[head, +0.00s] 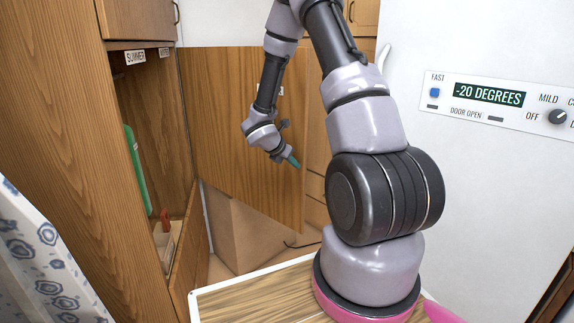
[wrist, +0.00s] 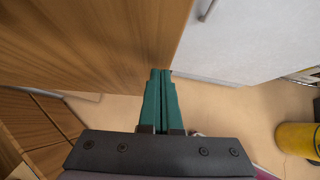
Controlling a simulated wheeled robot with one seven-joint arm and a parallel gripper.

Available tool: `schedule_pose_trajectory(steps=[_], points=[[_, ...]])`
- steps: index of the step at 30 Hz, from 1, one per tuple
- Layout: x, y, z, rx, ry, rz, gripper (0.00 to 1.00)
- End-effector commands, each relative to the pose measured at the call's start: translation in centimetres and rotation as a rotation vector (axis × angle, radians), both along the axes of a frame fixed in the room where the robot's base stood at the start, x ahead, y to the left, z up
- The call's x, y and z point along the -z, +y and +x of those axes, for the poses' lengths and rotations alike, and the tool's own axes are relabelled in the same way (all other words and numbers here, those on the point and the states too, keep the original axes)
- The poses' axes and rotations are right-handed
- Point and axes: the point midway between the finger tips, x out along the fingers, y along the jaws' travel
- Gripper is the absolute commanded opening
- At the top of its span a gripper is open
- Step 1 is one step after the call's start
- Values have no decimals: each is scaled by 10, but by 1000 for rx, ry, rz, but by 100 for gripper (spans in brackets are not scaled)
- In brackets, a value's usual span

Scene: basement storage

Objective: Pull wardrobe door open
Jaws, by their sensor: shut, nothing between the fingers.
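The wooden wardrobe door (head: 225,110) stands swung open from the wardrobe (head: 68,110) at the left, reaching across behind my arm. The open compartment beside it shows its inside wall, with a SUMMER label above. My gripper (head: 293,162) is in front of the door's face, near its free edge, pointing down and right. In the wrist view the green fingers (wrist: 160,75) are together with nothing between them. A wood panel (wrist: 85,40), seemingly the door, fills the upper left there; whether the fingertips touch it I cannot tell. I cannot make out a door handle.
A white freezer (head: 470,190) with a control panel stands close at the right. A green item (head: 137,170) and a small box are inside the wardrobe. A patterned cloth (head: 45,260) is at lower left. A yellow cylinder (wrist: 298,139) stands on the floor.

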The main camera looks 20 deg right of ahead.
Motion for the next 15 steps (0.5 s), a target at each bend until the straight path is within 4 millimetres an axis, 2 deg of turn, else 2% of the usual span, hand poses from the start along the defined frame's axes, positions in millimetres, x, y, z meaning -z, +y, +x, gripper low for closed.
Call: schedule_pose_trajectory(steps=[15], points=[[-1, -8, 4, -1, 0, -1, 0]])
